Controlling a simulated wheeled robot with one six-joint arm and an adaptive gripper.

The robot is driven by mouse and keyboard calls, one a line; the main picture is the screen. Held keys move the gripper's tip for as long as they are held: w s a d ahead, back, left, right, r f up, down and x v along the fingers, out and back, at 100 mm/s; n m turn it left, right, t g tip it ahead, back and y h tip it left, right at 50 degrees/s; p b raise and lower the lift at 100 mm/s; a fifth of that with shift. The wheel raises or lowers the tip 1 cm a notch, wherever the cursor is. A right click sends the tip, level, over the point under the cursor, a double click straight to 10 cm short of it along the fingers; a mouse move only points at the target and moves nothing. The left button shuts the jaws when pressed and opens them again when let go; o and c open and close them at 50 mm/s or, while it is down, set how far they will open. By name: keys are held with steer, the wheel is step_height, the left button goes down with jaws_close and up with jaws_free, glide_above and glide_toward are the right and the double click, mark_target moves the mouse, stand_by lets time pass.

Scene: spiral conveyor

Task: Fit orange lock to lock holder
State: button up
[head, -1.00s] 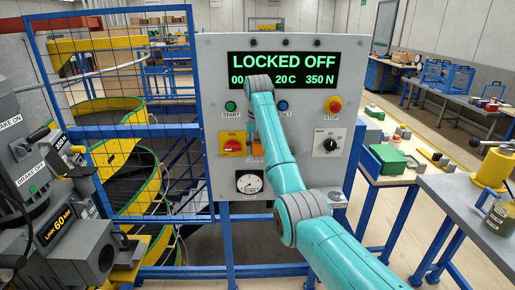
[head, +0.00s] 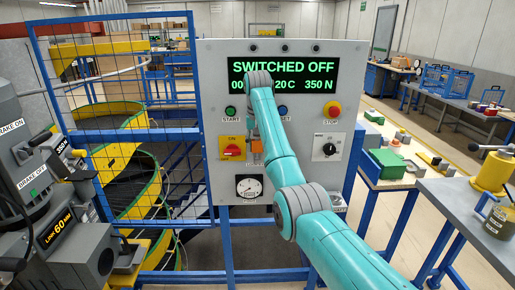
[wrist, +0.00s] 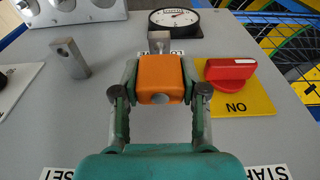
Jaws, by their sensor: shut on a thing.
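My gripper (wrist: 160,92) is shut on the orange lock (wrist: 160,77), with one finger on each side of it. In the wrist view the lock is in front of a grey metal block (wrist: 159,37), which stands above a partly hidden label; I take this block to be the lock holder. Whether lock and block touch cannot be told. In the head view a little of the orange lock (head: 257,146) shows beside my arm, in front of the panel. The red switch (wrist: 230,69) on its yellow plate is close to the gripper's right finger in the wrist view.
The panel (head: 300,185) carries a display (head: 284,77) reading SWITCHED OFF, a dial gauge (head: 249,187) and several buttons. A grey post with a hole (wrist: 70,57) sticks out left of the lock in the wrist view. A grey machine (head: 80,225) stands left; a table (head: 375,178) stands right.

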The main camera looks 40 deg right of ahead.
steer(key=shift+r, duration=0.75)
stand_by(0.4)
steer(key=shift+r, duration=1.85)
